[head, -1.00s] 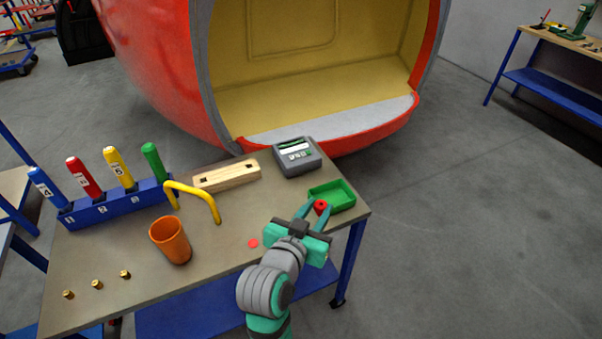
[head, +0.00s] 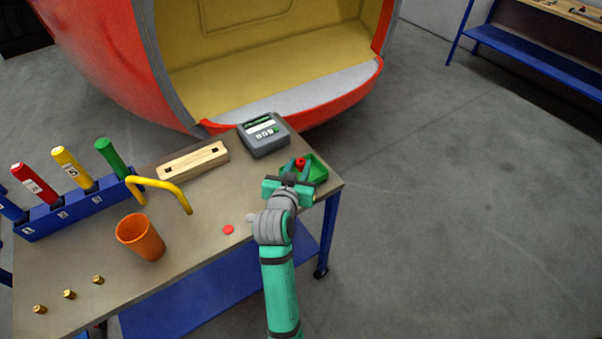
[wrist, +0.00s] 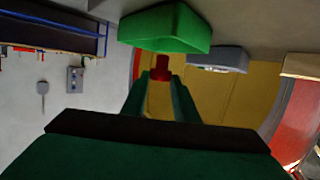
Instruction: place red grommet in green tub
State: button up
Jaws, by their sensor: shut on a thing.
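The red grommet (head: 300,163) is pinched between the fingertips of my gripper (head: 298,170). It also shows in the wrist view (wrist: 160,68), between the two green fingers (wrist: 161,88). The green tub (head: 319,171) sits on the table's right end, partly hidden by my gripper. In the head view the grommet overlaps the left part of the tub. In the wrist view the tub (wrist: 165,28) appears upside down, just past the grommet. I cannot tell the grommet's exact height above the tub or whether they touch.
A grey device (head: 264,136) stands behind and left of the tub, beside a wooden block (head: 193,161). A yellow handle (head: 162,184), orange cup (head: 140,238) and red disc (head: 228,229) are further left on the table (head: 200,258). Floor is clear right of it.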

jog(key=shift+w+d+f, duration=0.45)
jog(key=shift+w+f, duration=0.15)
jog(key=shift+f, duration=0.1)
jog(key=shift+w+f, duration=0.15)
jog(key=shift+f, duration=1.5)
jog(key=shift+f, duration=0.15)
jog(key=o, duration=1)
